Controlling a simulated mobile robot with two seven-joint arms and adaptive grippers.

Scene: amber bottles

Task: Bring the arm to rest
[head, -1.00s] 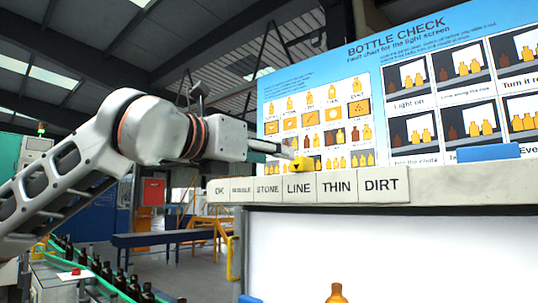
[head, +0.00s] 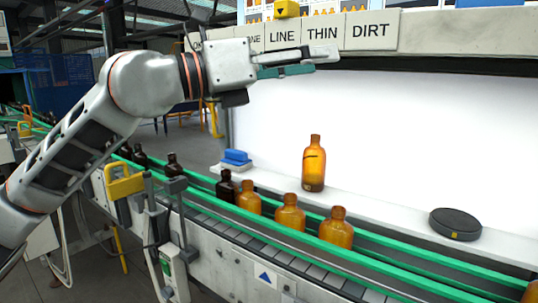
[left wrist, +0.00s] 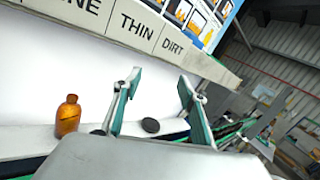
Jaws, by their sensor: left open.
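My left arm reaches in from the left in the head view. Its left gripper (head: 326,62) is open and empty, in front of the light screen's top edge, just below the LINE and THIN labels. In the left wrist view the two teal fingers (left wrist: 160,82) stand apart with nothing between them. A yellow block (head: 287,9) with a black arrow sits on the ledge above the LINE label (head: 283,35), apart from the gripper. My right gripper is not in view.
An amber bottle (head: 314,165) with a dark line stands upright on the white shelf below the gripper. A round black disc (head: 455,224) and a blue-topped block (head: 236,158) are also there. Several bottles stand along the green-railed conveyor (head: 385,257).

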